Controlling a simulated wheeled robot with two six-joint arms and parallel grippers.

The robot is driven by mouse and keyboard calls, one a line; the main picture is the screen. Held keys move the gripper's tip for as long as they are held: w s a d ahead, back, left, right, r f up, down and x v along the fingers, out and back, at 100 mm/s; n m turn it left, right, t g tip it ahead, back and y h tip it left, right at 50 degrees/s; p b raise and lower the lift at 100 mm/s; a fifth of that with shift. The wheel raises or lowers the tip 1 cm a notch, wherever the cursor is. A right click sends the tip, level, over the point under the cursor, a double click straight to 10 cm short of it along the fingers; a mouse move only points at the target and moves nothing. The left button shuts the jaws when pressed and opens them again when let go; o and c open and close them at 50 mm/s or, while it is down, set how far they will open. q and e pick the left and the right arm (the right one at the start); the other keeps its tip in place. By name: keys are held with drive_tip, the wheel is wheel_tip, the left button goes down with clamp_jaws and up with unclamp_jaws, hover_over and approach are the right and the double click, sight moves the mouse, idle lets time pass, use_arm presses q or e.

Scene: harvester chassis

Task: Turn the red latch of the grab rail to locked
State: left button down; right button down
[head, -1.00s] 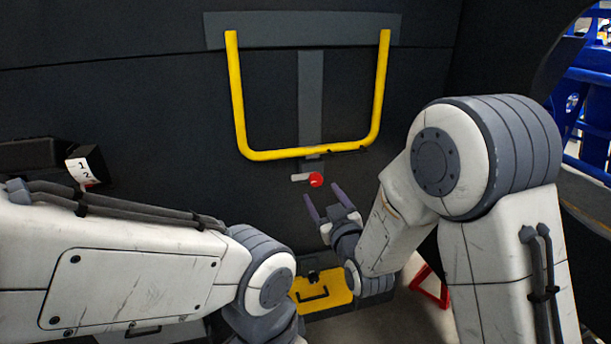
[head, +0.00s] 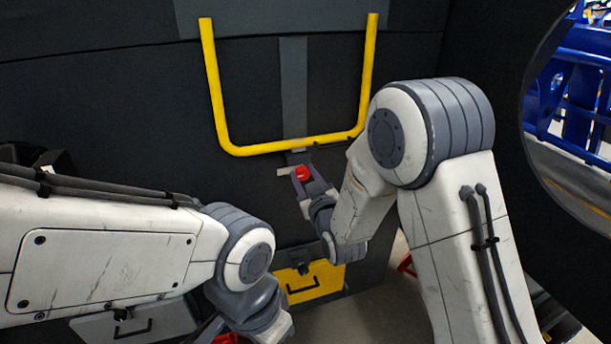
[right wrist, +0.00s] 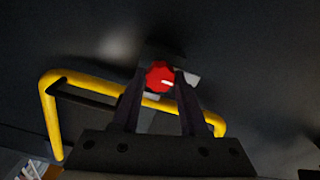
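The red latch (head: 302,174) is a small round knob below the yellow grab rail (head: 285,146) on the dark wall. It also shows in the right wrist view (right wrist: 159,77), with a white mark on its face pointing right. My right gripper (head: 304,172) is at the latch, its fingers on either side of the knob. In the right wrist view the right gripper (right wrist: 160,78) is open around the knob; I cannot tell whether the fingers touch it.
A light plate (head: 285,171) is beside the knob. A yellow case (head: 310,281) with a dark handle stands below on the floor. A grey drawer-like box (head: 140,322) is at lower left. Blue metalwork (head: 575,95) shows through the opening at right.

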drive_tip(key=shift+f+m+b, duration=0.15)
drive_tip(key=shift+m+b, duration=0.25)
drive_tip(key=shift+b, duration=0.3)
drive_tip(key=m+b, duration=1.3)
drive_tip(key=b, duration=0.2)
drive_tip(key=shift+d+f+m, duration=0.2)
drive_tip(key=shift+m, duration=0.2)
drive_tip(key=shift+r+m+b, duration=0.1)
drive_tip(key=shift+m+b, duration=1.25)
drive_tip(key=shift+m, duration=0.35)
drive_tip(key=shift+c, duration=2.2)
unclamp_jaws()
drive_tip(key=shift+r, duration=0.1)
